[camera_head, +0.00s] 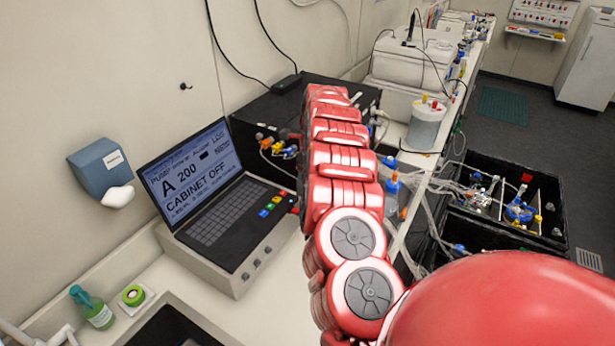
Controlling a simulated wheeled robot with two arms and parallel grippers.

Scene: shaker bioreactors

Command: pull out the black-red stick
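I cannot make out a black-red stick for certain. A small dark reddish knob-like part (287,134) shows at the left edge of my arm, in front of the black box (262,112); I cannot tell whether it is the stick. A thin black upright stick (411,27) stands on the white device at the back, with no red visible on it. My red and white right arm comes in from the lower right and reaches up to the black box. Its gripper is hidden behind the arm links. My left arm and gripper are not in view.
A control console (222,200) with a lit screen stands left of my arm. White devices (425,65) and a clear jar (427,125) stand behind. Black crates (510,165) with tubing are at right. A green bottle (95,310) and tape roll (134,295) sit lower left.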

